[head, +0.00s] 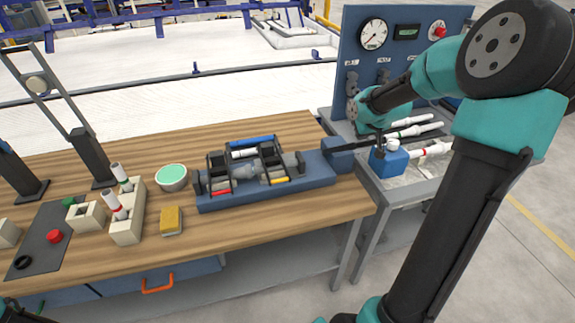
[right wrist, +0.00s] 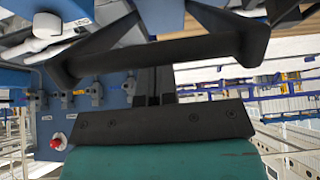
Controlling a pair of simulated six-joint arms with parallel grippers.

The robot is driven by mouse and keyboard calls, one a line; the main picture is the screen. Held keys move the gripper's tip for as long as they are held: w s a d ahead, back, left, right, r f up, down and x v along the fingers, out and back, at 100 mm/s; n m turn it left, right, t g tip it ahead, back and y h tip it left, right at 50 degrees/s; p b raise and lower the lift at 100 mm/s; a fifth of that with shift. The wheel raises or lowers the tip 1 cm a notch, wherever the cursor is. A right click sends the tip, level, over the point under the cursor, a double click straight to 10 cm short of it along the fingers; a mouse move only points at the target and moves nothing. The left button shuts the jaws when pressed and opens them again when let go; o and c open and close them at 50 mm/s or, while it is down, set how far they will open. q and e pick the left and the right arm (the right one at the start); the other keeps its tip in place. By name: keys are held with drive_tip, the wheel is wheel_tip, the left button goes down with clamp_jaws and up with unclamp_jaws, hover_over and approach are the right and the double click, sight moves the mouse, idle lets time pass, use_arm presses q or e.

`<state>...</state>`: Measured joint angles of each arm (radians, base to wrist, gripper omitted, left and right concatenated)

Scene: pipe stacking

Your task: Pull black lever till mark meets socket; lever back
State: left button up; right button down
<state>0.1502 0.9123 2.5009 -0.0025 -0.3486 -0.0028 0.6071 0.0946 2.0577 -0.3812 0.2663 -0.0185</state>
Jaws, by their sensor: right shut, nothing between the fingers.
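The pipe machine (head: 322,170) has a blue bed and black clamp frames with red, yellow and blue tips, around grey pipe parts. A black bar (head: 345,144), seemingly the lever, reaches from the blue block at the machine's right end toward my right gripper (head: 377,143). The right gripper is shut and empty, close to the bar's outer end; I cannot tell whether they touch. In the right wrist view, dark gripper parts (right wrist: 155,85) fill the middle. The mark and socket are too small to make out. My left gripper is out of view.
A blue box with a white knob (head: 390,160) and several white pipes (head: 432,150) lie on the side bench below a gauge panel (head: 400,50). Left on the table are a yellow sponge (head: 171,221), a green-filled bowl (head: 171,178) and a pipe holder (head: 128,225).

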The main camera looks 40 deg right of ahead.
drive_tip(key=w+v, duration=0.1)
drive_tip(key=v, duration=0.7)
drive_tip(key=shift+d+r, duration=0.25)
drive_tip(key=shift+r, duration=0.1)
drive_tip(key=shift+w, duration=0.2)
idle(0.3)
